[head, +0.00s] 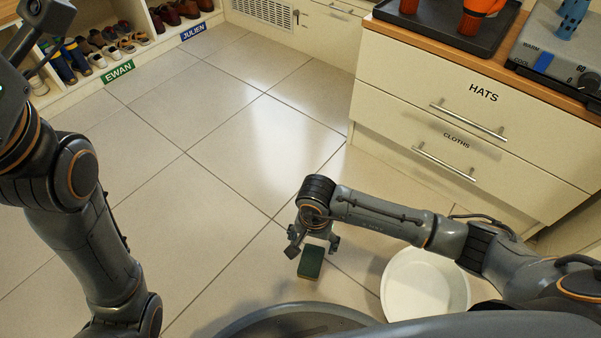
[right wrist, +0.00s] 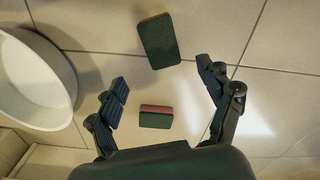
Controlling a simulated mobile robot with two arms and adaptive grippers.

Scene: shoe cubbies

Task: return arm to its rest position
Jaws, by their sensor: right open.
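My right gripper (head: 314,244) hangs low over the tiled floor, at the end of my right arm. In the right wrist view its two fingers (right wrist: 163,82) are spread wide with nothing held between them. A dark green block (head: 311,262) lies on the floor near the gripper; it also shows beyond the fingertips in the right wrist view (right wrist: 158,41). A second block, red and dark green (right wrist: 156,116), shows between the open fingers, touching neither; the gripper hides it in the head view. My left arm rises at the left; its upper end is cut off, its jaws unclear.
A white basin (head: 425,285) stands on the floor beside my right arm. Drawers labelled HATS and CLOTHS (head: 470,125) stand at the right, with a dark tray (head: 446,30) on top. Shoe cubbies (head: 121,72) line the back left. The middle floor is clear.

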